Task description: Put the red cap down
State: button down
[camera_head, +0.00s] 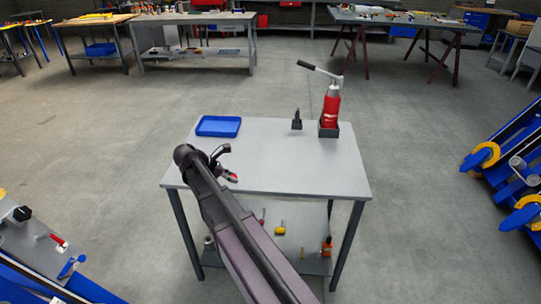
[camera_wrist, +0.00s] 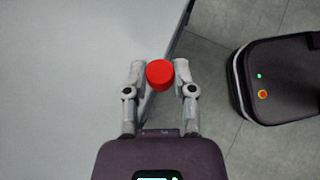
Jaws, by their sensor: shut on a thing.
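The red cap (camera_wrist: 160,74) is a small round red piece between the fingertips of my gripper (camera_wrist: 160,83) in the wrist view. My gripper is shut on it, with one finger on each side. In the head view my gripper (camera_head: 230,178) is over the left front part of the grey table (camera_head: 285,165), and a bit of red shows at its tip. In the wrist view the cap is near the table's edge, over the tabletop side. I cannot tell the height of the cap above the table.
A blue tray (camera_head: 218,126) lies at the table's back left. A red bottle jack with a long handle (camera_head: 330,110) and a small dark part (camera_head: 297,120) stand at the back right. The tabletop's middle and right front are clear. Several small items lie on the lower shelf (camera_head: 310,262).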

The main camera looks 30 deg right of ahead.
jog(key=s+d+n+t+h+b, duration=0.1)
jog(key=n+t, duration=0.1)
jog(key=s+d+n+t+h+b, duration=0.1)
jog(key=n+h+b, duration=0.1)
jog(key=shift+t, duration=0.4)
jog(key=shift+d+f, duration=0.1)
jog(key=w+d, duration=0.3)
jog(key=w, duration=0.1)
jog(key=w+d+f+b, duration=0.1)
jog(key=w+d, duration=0.3)
jog(key=w+d+b, duration=0.1)
jog(key=w+d, duration=0.2)
jog(key=w, duration=0.1)
jog(key=shift+d+f, duration=0.25)
jog(key=shift+f+b, duration=1.7)
jog(key=shift+f, duration=0.05)
jog(key=shift+f, duration=0.1)
